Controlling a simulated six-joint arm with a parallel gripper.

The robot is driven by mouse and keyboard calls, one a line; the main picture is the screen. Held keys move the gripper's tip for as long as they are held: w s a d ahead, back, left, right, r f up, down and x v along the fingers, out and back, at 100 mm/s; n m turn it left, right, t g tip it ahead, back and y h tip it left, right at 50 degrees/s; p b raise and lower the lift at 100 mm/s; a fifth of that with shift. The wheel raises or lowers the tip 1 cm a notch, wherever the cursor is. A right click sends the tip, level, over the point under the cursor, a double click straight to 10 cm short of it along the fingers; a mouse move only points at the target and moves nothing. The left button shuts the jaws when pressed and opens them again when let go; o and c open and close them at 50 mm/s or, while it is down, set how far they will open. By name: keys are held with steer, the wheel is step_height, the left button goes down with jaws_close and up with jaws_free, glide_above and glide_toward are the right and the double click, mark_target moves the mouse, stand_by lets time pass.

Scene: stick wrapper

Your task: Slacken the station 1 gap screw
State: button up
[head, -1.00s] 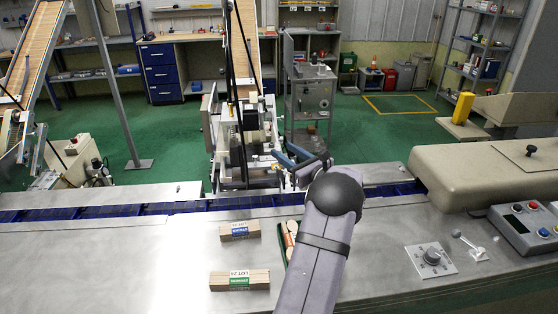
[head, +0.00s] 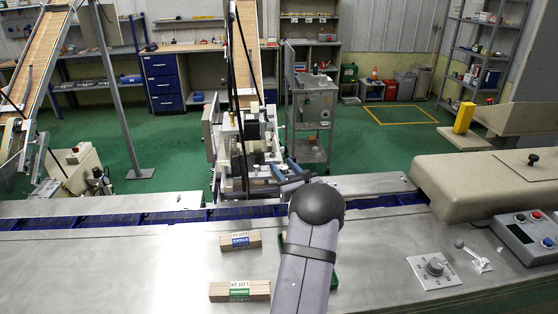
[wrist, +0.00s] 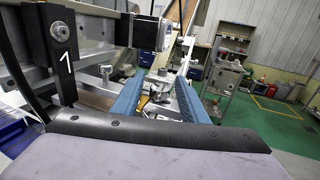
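The station 1 machine (head: 240,145) stands across the blue conveyor, below the sloping feed chute. In the wrist view a black bracket (wrist: 64,55) marked "1" is at the upper left. A silver round-headed part (wrist: 105,73) stands left of my fingers, and a smaller metal knob (wrist: 163,72) shows beyond them; I cannot tell which is the gap screw. My gripper (wrist: 158,80) has two blue fingers spread apart, with nothing held between them. In the head view my gripper (head: 285,170) is at the machine's lower right, partly hidden by my arm.
On the steel deck (head: 120,265) lie two stick bundles, one blue-labelled (head: 240,240) and one green-labelled (head: 240,290). A green tray (head: 335,275) is mostly behind my arm. A dial (head: 434,267), a lever (head: 473,255) and a button box (head: 530,235) are at the right.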

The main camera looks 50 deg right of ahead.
steer(key=shift+p+x, duration=0.5)
steer(key=shift+x, duration=1.25)
steer(key=shift+c, duration=0.6)
jaws_close()
